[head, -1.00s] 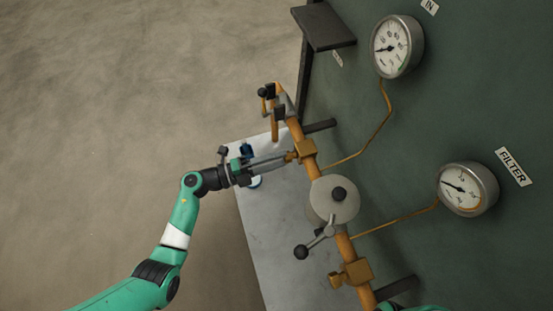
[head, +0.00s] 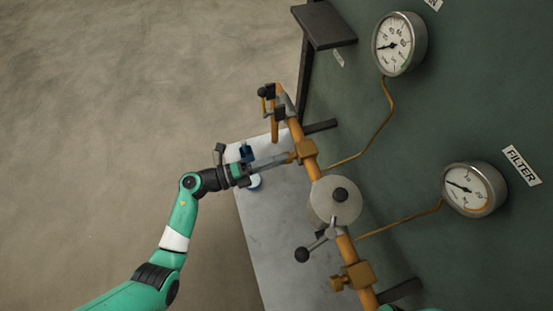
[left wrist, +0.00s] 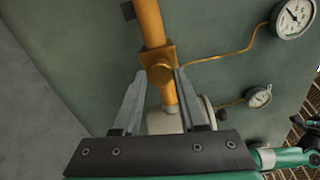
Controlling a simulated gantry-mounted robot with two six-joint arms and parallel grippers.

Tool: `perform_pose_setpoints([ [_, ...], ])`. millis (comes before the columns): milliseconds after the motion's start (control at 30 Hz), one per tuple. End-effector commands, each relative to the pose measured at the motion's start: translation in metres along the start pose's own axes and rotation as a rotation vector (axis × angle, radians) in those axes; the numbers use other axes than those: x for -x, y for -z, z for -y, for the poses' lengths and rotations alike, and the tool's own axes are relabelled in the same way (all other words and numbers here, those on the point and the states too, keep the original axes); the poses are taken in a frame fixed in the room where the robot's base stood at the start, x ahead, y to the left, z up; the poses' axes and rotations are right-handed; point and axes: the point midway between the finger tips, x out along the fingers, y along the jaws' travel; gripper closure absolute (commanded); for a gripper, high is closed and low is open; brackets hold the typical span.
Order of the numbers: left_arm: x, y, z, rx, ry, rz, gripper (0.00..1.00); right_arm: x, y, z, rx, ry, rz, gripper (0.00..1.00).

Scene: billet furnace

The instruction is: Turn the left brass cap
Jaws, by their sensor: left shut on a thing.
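The left brass cap (head: 291,157) sticks out from a square brass block on the pipe, on the side towards my left arm. In the left wrist view the round cap (left wrist: 160,75) lies between the fingertips. My left gripper (head: 289,158) is shut on the cap, with one finger on each side; the fingers partly hide it in the head view. The left gripper (left wrist: 160,79) fills the lower middle of the wrist view. A second brass cap (head: 337,282) sits on a lower block to the right. My right gripper is not clearly seen.
A round grey housing (head: 335,200) and a black-knobbed lever (head: 303,254) lie along the pipe between the two blocks. Two gauges (head: 399,44) (head: 474,190) are on the green panel. A pale table (head: 285,250) lies below; open floor is at left.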

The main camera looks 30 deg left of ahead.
Motion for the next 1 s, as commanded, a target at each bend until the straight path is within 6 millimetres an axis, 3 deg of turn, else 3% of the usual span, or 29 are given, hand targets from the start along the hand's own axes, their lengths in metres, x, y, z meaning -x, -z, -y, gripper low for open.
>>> perform_pose_setpoints([
  [67, 0.0, 0.0, 0.0, 0.0, 0.001, 0.0, 1.0, 0.0, 0.0, 0.0, 0.0, 0.0, 0.0, 0.5],
  [100, 0.0, 0.0, 0.0, 0.001, 0.001, 0.0, 0.53, 0.0, 0.0, 0.0, 0.0, 0.0, 0.0, 0.5],
  [233, 0.0, 0.0, 0.0, 0.001, 0.001, 0.0, 0.3, 0.0, 0.0, 0.0, 0.0, 0.0, 0.0, 0.5],
  [733, 0.004, -0.001, 0.0, 0.002, 0.0, 0.002, 0.28, 0.0, 0.0, 0.0, 0.0, 0.0, 0.0, 0.5],
  [867, 0.022, -0.001, 0.0, 0.002, -0.001, 0.004, 0.28, -0.001, 0.001, 0.0, 0.0, 0.0, 0.0, 0.5],
  [1000, 0.055, -0.002, 0.0, 0.002, -0.001, 0.007, 0.28, -0.002, 0.002, 0.0, 0.0, 0.0, 0.0, 0.5],
])
